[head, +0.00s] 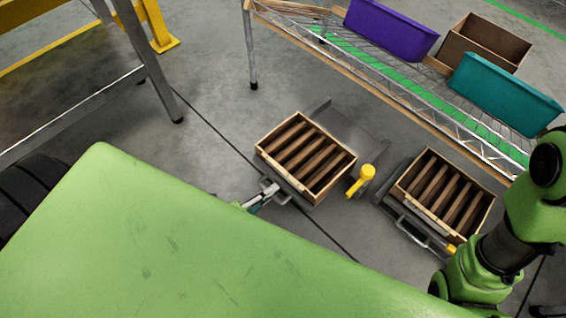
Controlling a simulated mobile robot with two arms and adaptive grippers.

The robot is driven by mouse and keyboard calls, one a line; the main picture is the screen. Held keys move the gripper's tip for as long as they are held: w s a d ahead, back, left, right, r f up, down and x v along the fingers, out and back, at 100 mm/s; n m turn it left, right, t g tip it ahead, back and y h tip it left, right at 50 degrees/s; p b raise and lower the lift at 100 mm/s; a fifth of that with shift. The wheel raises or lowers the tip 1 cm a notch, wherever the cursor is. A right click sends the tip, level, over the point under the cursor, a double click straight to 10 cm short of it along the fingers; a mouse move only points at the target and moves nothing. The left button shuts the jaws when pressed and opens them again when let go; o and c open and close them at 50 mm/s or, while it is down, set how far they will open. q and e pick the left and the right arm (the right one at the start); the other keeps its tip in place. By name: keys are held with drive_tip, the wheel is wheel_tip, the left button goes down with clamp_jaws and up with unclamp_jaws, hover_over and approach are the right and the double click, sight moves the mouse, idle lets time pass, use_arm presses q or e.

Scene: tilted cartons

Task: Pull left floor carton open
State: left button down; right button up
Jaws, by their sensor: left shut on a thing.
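The left floor carton (284,173) is an open wooden box with dark slats inside, low on the floor near the middle of the head view. It sits at the near-left end of a grey metal base, whose bare plate (352,128) shows behind it. A grey handle is on its near side. My left gripper (268,190) is at that handle and shut on it; the fingers are small and partly hidden. My right arm shows at the right edge, but its gripper is not seen.
A similar right carton (409,200) with a grey handle stands to the right. A yellow lever (366,173) stands between the cartons. A wire shelf behind holds a purple bin (390,30), a teal bin (505,95) and a brown carton (487,45). A metal-framed table (75,115) is left.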

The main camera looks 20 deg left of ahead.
use_arm(q)
drive_tip(key=shift+v, duration=0.8)
drive_tip(key=shift+f, duration=0.2)
drive_tip(key=c, duration=2.1)
unclamp_jaws()
drive_tip(key=shift+c, duration=0.2)
drive_tip(key=v, duration=1.2)
